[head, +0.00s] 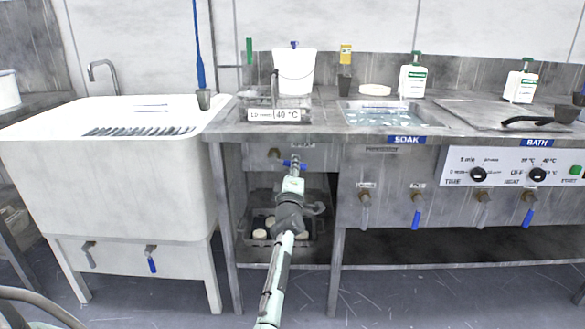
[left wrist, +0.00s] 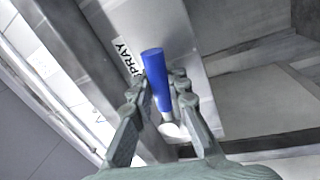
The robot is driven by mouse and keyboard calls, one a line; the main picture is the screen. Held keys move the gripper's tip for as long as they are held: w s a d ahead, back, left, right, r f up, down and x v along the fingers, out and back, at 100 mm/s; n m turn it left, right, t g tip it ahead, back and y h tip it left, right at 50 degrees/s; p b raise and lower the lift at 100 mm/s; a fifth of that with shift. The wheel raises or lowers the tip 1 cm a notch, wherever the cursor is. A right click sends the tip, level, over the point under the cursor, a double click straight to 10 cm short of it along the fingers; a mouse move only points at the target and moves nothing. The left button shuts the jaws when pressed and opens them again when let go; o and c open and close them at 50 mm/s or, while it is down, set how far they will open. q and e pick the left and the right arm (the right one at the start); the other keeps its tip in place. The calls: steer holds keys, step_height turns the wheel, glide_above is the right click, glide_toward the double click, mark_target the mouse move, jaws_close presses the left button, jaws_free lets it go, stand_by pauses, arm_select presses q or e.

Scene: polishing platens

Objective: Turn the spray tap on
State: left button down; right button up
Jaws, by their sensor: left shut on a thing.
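The spray tap's blue lever (left wrist: 155,72) lies between the two fingers of my left gripper (left wrist: 160,90) in the left wrist view. A label reading SPRAY (left wrist: 127,58) is on the steel panel beside it. In the head view my left gripper (head: 293,170) reaches forward under the left end of the steel counter and is shut on the lever. Only small blue parts of the lever (head: 302,165) show around the fingers there. The tap body is mostly hidden behind the gripper. My right gripper is not in view.
Other taps hang under the counter to the right, including a blue-handled one (head: 417,212) and another (head: 529,212). A white sink (head: 110,190) stands at the left. A dark crate (head: 256,240) sits on the shelf below my arm. A table leg (head: 337,235) is close on the right.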

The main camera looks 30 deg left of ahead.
arm_select(q)
steer(key=shift+r+n, duration=0.2)
steer(key=shift+n, duration=0.4)
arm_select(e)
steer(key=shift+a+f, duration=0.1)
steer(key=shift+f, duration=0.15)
arm_select(q)
steer(key=shift+d, duration=0.1)
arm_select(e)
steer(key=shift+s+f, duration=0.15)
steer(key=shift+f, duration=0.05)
arm_select(q)
steer(key=c, duration=1.6)
jaws_free()
steer(key=shift+o, duration=0.8)
steer(key=shift+r, duration=0.1)
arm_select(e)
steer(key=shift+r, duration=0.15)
